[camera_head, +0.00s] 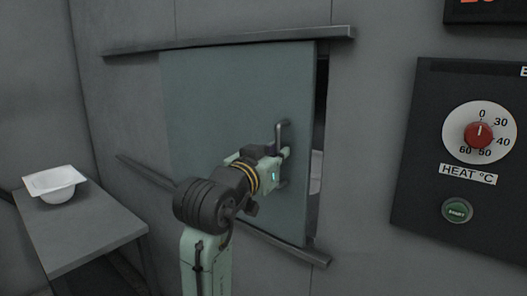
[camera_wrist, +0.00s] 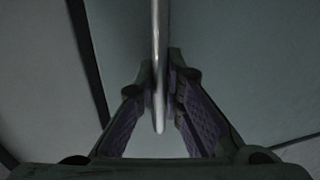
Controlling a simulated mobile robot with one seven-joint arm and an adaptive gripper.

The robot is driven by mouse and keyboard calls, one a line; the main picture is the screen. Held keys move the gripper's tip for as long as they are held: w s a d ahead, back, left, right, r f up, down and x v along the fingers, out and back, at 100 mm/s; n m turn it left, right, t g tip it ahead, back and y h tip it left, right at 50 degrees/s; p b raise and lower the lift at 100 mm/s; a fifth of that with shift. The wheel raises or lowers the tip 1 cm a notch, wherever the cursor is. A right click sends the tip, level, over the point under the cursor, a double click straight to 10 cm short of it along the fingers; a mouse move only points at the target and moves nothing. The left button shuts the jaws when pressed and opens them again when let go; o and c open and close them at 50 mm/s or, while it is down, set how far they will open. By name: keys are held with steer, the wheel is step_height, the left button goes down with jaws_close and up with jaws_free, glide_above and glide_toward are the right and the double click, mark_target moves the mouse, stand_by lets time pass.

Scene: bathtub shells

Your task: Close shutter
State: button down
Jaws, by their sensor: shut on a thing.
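The shutter (camera_head: 220,100) is a flat grey-green sliding panel between an upper and a lower rail. A narrow dark gap (camera_head: 319,130) shows along its right edge. A vertical metal handle (camera_head: 283,133) stands near the panel's right side. My gripper (camera_head: 280,165) is at this handle, with the lower part of the handle partly hidden behind it. In the wrist view the handle (camera_wrist: 159,70) runs down between the two fingers of my gripper (camera_wrist: 162,88), which are shut on it.
The upper rail (camera_head: 230,42) and lower rail (camera_head: 285,246) border the shutter. A dark control panel (camera_head: 425,170) with a red heat dial (camera_head: 478,135) and a green button (camera_head: 457,211) is on the right wall. A table (camera_head: 85,232) at left bears a white bathtub shell (camera_head: 58,188).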

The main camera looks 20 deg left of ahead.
steer(key=d, duration=0.1)
steer(key=s+d, duration=0.1)
steer(key=d, duration=0.2)
steer(key=shift+s+d, duration=0.25)
steer(key=shift+d, duration=0.15)
steer(key=c, duration=1.7)
jaws_free()
steer(key=shift+d, duration=0.15)
steer(key=shift+s, duration=0.1)
steer(key=shift+s+a, duration=0.2)
steer(key=shift+s, duration=0.15)
glide_toward(304, 154)
steer(key=s, duration=0.5)
steer(key=shift+s+a, duration=0.3)
steer(key=shift+s, duration=0.05)
